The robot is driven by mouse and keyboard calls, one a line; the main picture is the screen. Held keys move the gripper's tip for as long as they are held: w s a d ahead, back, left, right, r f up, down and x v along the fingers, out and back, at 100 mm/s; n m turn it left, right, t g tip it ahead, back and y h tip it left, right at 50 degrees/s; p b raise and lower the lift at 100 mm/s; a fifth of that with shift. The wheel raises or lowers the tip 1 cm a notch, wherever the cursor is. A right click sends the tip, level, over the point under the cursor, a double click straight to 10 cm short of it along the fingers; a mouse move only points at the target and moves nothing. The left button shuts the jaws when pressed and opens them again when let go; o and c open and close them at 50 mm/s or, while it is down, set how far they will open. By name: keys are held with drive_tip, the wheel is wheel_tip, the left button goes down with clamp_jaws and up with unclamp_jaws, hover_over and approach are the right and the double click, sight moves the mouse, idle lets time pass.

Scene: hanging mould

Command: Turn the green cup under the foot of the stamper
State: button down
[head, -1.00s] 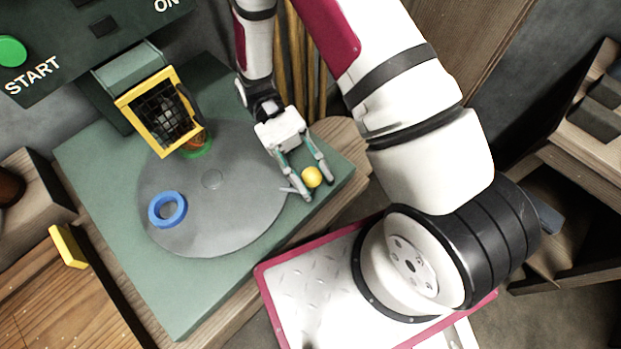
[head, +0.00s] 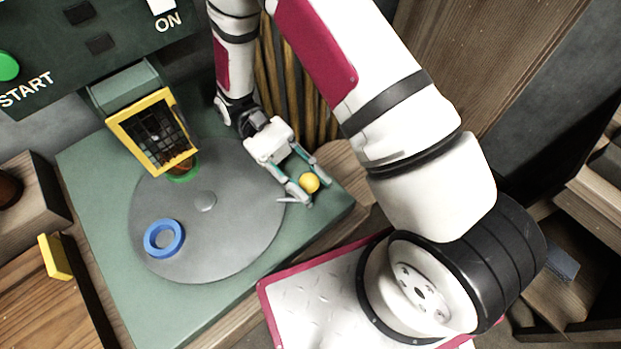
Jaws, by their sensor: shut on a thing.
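The green cup (head: 182,174) sits at the back of the grey round turntable (head: 240,225), and only part of its green rim shows. The stamper's yellow-framed mesh guard (head: 153,131) hangs in front and hides most of the cup and the stamper's foot. A brownish shape shows behind the lower mesh. A blue ring-shaped cup (head: 164,238) sits on the turntable at the front left. My gripper (head: 312,190) is shut on a yellow ball knob (head: 309,182) just off the turntable's right edge.
A green control panel (head: 85,45) with a START button and an ON switch stands behind the turntable. The green base plate (head: 120,265) lies under it. A yellow block (head: 54,257) is on the wooden bench at left. Wooden poles stand behind my arm.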

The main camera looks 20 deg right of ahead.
drive_tip(key=shift+w, duration=0.2)
drive_tip(key=c, duration=1.2)
unclamp_jaws()
drive_tip(key=shift+v, duration=4)
drive_tip(key=shift+r, duration=0.15)
